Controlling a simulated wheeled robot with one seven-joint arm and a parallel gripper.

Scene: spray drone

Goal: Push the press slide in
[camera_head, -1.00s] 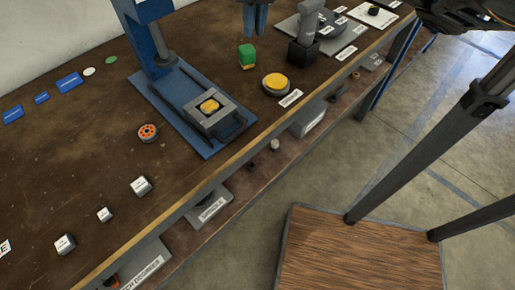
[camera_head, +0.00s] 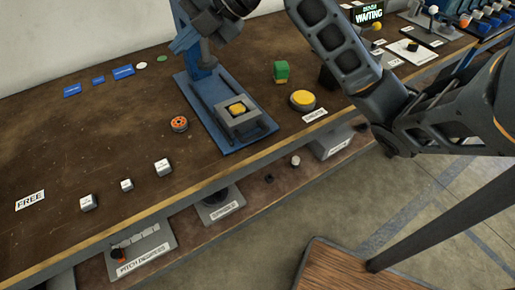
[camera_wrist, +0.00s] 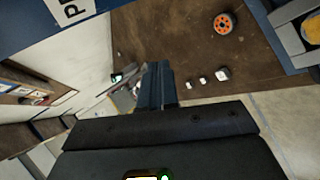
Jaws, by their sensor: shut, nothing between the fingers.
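The press (camera_head: 185,45) is a blue frame on a blue base plate on the bench, left of the head view's middle. Its grey slide (camera_head: 228,125) sits on the front part of the base plate, with a yellow piece (camera_head: 238,108) on it. Part of the slide also shows at the right edge of the wrist view (camera_wrist: 287,36). My gripper (camera_wrist: 157,72) shows in the wrist view with its blue fingers together and empty. In the head view my wrist is at the top, over the press, and the fingertips cannot be made out. No contact with the slide shows.
An orange disc (camera_head: 179,124) lies left of the press. A green block (camera_head: 281,72) and a yellow button (camera_head: 303,99) stand to its right. Several small white blocks sit at the front left. My arm spans the upper right. The bench's left middle is clear.

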